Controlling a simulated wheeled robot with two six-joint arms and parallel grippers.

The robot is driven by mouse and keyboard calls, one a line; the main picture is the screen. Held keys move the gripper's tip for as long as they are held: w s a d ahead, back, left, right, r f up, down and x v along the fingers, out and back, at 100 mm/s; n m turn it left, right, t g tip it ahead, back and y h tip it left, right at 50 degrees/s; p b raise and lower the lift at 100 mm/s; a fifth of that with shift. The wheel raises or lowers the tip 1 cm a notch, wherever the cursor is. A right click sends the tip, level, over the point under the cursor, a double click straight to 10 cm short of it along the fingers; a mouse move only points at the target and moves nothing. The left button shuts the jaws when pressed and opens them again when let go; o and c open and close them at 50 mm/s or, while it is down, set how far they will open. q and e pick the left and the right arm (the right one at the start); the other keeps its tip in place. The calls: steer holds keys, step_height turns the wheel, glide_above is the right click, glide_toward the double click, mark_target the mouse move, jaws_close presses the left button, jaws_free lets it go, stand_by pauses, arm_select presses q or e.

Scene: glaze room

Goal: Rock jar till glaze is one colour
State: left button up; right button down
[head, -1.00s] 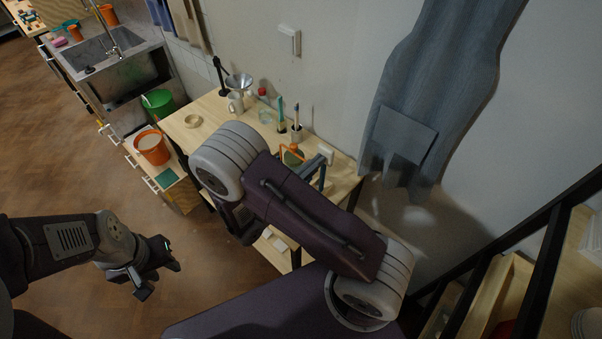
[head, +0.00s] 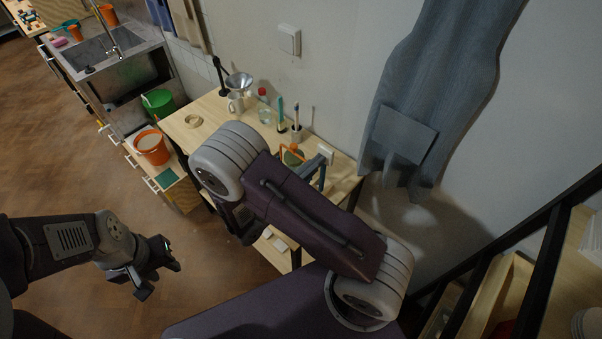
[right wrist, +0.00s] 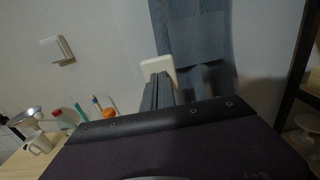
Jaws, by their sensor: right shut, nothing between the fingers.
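A jar with an orange top and green contents (head: 291,157) stands on the wooden table, partly hidden behind my right arm in the head view. Its orange top also shows in the right wrist view (right wrist: 110,113). A clear bottle with a red cap (head: 264,112) stands further back. My right gripper (head: 319,166) is beside the orange-topped jar, on its right and apart from it as far as I can tell. Its fingers also show in the right wrist view (right wrist: 157,92), shut and empty. My left gripper (head: 160,277) is open and empty over the floor.
The table (head: 208,114) also holds a mug with a funnel (head: 236,101) and a brush cup (head: 297,133). An apron (head: 410,110) hangs right. An orange bucket (head: 152,149) stands left of the table.

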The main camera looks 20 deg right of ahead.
steer(key=shift+d, duration=0.1)
steer(key=shift+x, duration=1.75)
steer(key=shift+f, duration=0.15)
